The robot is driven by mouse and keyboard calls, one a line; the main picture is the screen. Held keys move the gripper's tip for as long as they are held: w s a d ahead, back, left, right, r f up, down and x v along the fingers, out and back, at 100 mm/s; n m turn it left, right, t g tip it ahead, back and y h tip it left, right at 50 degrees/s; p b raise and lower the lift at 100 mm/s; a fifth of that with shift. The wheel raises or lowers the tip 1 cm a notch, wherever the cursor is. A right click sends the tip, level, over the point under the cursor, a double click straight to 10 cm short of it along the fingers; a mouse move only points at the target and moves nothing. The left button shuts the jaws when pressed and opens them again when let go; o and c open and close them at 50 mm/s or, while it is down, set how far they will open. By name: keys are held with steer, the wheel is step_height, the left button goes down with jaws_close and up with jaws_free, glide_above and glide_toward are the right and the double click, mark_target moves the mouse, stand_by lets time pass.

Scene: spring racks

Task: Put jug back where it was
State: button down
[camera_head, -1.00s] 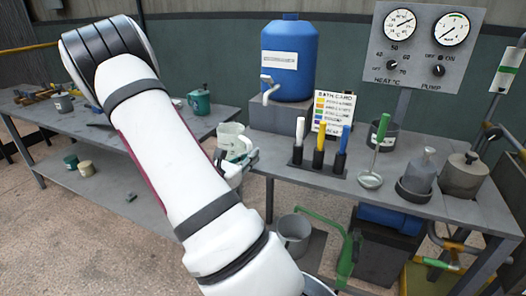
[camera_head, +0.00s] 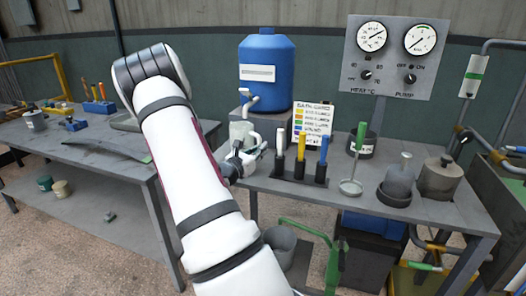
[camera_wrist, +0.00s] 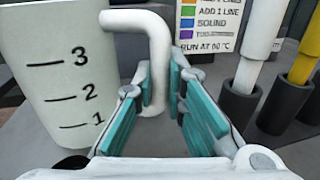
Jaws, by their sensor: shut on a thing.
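The jug (camera_wrist: 62,70) is a pale, off-white measuring jug with black marks 1, 2 and 3. In the wrist view it stands upright at the left, its handle (camera_wrist: 154,45) between the teal pads of my gripper (camera_wrist: 160,105). In the head view the jug (camera_head: 240,133) is at the left end of the right bench (camera_head: 340,205), in front of the blue barrel (camera_head: 267,72) and below its tap (camera_head: 249,101). My gripper (camera_head: 243,158) is shut on the handle. I cannot tell whether the jug's base touches the bench.
A rack of white, yellow and blue handled tools (camera_head: 299,170) stands close right of the jug, with the bath card (camera_head: 313,117) behind. A ladle (camera_head: 354,165), pots and a gauge panel (camera_head: 395,60) are further right. The left table (camera_head: 95,145) is separate.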

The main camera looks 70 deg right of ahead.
steer(key=d, duration=0.3)
steer(key=shift+s+d, duration=0.1)
steer(key=shift+s, duration=0.15)
steer(key=shift+w+a+f, duration=0.1)
steer(key=shift+a+f, duration=0.1)
steer(key=shift+f, duration=0.55)
steer(key=shift+f, duration=0.1)
steer(key=c, duration=1.6)
jaws_free()
steer(key=shift+c, duration=0.2)
